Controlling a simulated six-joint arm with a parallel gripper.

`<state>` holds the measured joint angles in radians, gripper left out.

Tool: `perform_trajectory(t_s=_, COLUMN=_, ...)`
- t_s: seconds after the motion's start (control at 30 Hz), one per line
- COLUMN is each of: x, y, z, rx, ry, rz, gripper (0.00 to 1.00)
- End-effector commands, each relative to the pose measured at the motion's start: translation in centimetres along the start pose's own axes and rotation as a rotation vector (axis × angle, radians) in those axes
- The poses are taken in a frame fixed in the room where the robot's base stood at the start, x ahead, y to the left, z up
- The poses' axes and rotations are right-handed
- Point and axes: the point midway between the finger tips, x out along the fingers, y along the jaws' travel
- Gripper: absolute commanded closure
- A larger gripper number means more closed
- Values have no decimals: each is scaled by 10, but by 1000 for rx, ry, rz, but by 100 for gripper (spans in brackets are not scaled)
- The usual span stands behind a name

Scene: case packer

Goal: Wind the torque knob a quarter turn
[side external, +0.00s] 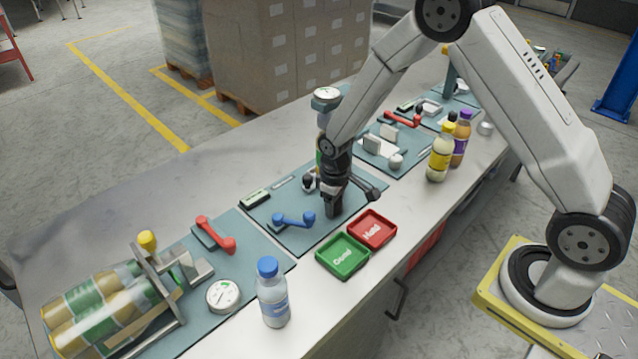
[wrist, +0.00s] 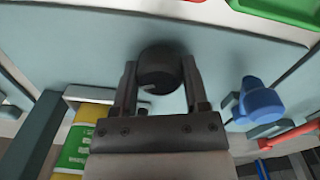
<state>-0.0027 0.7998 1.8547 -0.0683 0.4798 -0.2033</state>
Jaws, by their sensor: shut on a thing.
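A dark round knob (wrist: 160,68) stands on the blue-grey mat (wrist: 75,38) in the wrist view, with a small light mark on its side. My gripper (wrist: 158,80) has one finger on each side of the knob and is shut on it. In the side external view my gripper (side external: 335,203) reaches down onto the middle mat (side external: 270,213), and the knob is mostly hidden behind the fingers there. How far the knob is turned cannot be told.
A blue lever handle (side external: 293,220) is close beside my gripper. A green tray (side external: 343,256) and a red tray (side external: 372,229) lie just in front. A blue-capped bottle (side external: 272,297) and a red handle (side external: 216,236) stand farther left. Yellow (side external: 440,155) and purple-capped (side external: 461,140) bottles stand right.

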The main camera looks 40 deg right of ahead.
Motion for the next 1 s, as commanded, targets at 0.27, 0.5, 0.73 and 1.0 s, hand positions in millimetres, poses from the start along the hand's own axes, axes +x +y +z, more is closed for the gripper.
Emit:
perform_trajectory(t_s=0.27, x=-1, y=0, z=-1, rx=236, ry=-6, rz=0, gripper=100)
perform_trajectory(t_s=0.5, x=-1, y=0, z=-1, rx=370, ry=-10, rz=0, gripper=100)
perform_trajectory(t_s=0.73, x=-1, y=0, z=-1, rx=420, ry=-11, rz=0, gripper=100)
perform_trajectory(t_s=1.0, x=-1, y=0, z=-1, rx=425, ry=-11, rz=0, gripper=100)
